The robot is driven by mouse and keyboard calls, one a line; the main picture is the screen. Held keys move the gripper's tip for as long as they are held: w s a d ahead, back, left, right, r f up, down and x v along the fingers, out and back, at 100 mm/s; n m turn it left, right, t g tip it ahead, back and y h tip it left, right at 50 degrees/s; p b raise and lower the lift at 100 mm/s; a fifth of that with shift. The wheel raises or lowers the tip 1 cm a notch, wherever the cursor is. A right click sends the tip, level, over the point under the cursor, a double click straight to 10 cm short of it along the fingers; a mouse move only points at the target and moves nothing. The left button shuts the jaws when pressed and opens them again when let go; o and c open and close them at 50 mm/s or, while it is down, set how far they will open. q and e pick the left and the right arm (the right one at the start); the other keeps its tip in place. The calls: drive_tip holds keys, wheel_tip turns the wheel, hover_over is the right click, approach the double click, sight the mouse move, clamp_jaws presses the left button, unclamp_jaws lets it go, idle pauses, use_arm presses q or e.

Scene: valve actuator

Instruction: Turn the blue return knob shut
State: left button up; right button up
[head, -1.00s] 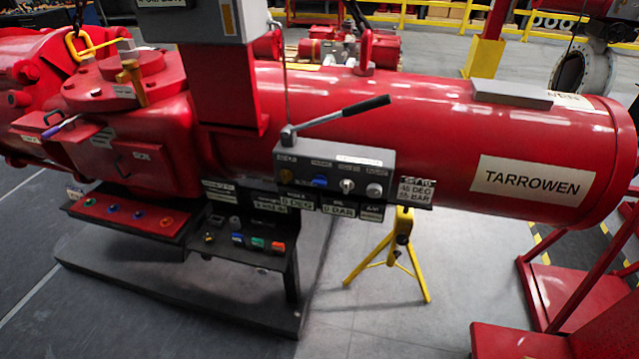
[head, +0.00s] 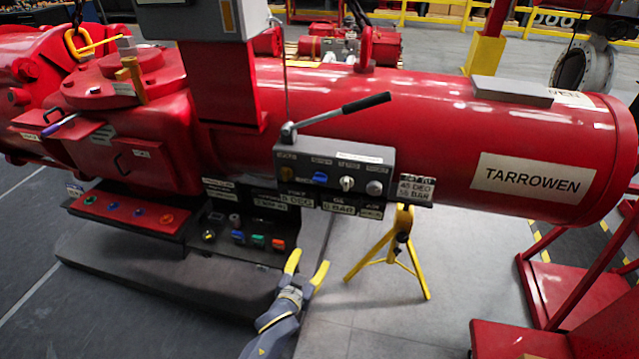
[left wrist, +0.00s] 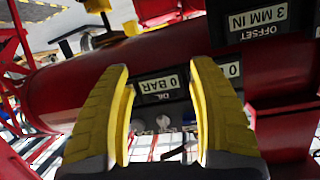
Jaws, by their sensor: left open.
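The blue knob (head: 320,178) sits on the front of the grey valve block (head: 375,160), second from the left in a row of knobs. Its label is too small to read. My left gripper (head: 308,272) is open and empty, below the block and well apart from the knob. In the left wrist view, the spread yellow fingers of my left gripper (left wrist: 163,68) point at the readout plates (left wrist: 160,84) under the block, with nothing between them. My right gripper is not in view.
A black-handled lever (head: 340,110) slants up above the block. A white knob (head: 347,183) is right beside the blue one. A low shelf with coloured buttons (head: 257,241) lies left of my gripper. A yellow stand (head: 402,240) is to its right. Open floor lies in front.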

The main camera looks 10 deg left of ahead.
use_arm(q)
wheel_tip(320, 180, up, 11)
drive_tip(key=t, duration=0.2)
drive_tip(key=n+t, duration=0.1)
drive_tip(key=n, duration=0.2)
approach(320, 177)
drive_tip(key=shift+y, duration=0.4)
drive_tip(key=w, duration=0.3)
drive_tip(key=w+d, duration=0.1)
drive_tip(key=w, duration=0.5)
drive_tip(key=shift+d+f, duration=0.25)
drive_tip(key=shift+f, duration=0.05)
drive_tip(key=c, duration=1.3)
drive_tip(key=shift+r, duration=0.15)
clamp_jaws()
drive_tip(key=shift+r, duration=0.1)
